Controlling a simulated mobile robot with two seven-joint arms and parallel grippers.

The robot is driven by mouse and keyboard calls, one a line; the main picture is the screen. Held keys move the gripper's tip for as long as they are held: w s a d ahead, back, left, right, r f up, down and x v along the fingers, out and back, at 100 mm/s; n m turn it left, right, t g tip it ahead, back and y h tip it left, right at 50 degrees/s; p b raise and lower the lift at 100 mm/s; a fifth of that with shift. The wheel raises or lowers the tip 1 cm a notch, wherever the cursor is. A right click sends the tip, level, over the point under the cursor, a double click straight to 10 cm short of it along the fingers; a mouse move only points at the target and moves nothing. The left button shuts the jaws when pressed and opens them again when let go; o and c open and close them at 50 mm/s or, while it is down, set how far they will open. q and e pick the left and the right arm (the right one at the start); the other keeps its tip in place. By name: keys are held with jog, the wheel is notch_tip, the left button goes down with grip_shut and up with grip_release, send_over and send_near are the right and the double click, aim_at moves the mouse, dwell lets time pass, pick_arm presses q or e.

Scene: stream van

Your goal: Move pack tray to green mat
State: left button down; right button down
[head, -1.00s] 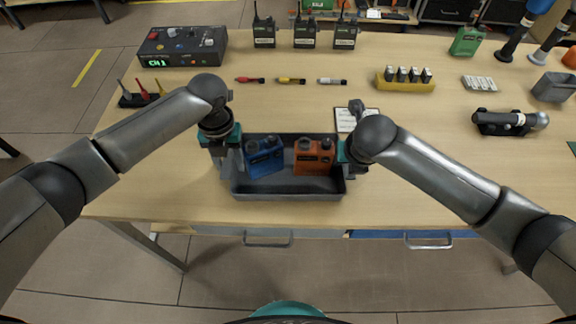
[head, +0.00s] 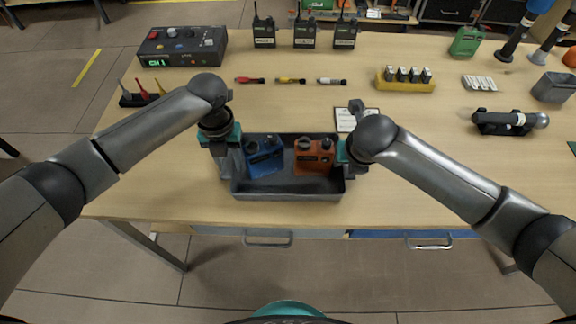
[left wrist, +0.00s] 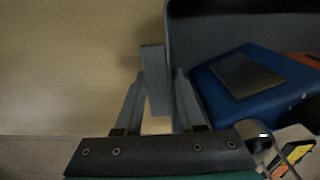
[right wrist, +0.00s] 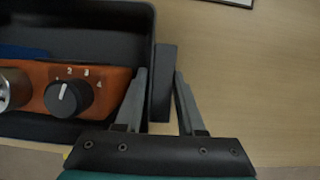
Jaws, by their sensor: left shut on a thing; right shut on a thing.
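The grey pack tray (head: 290,190) is at the front middle of the table in the head view. A blue pack (head: 265,163) and an orange pack (head: 313,160) are in it, side by side. My left gripper (head: 230,167) is shut on the tray's left end wall, and its fingers grip a grey tab (left wrist: 155,95) there in the left wrist view. My right gripper (head: 349,167) is shut on the right end, around a matching tab (right wrist: 162,85) in the right wrist view. I cannot tell whether the tray touches the table. A dark green patch (head: 573,147), perhaps the mat, is cut off at the right edge.
A clipboard (head: 344,122) lies just behind my right gripper. A microphone (head: 508,121) in a dark holder and a grey bin (head: 553,87) are at right. A yellow battery holder (head: 405,85) stands farther back.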

pick_arm(q)
jog(key=shift+r, duration=0.2)
pick_arm(e)
jog(key=shift+r, duration=0.25)
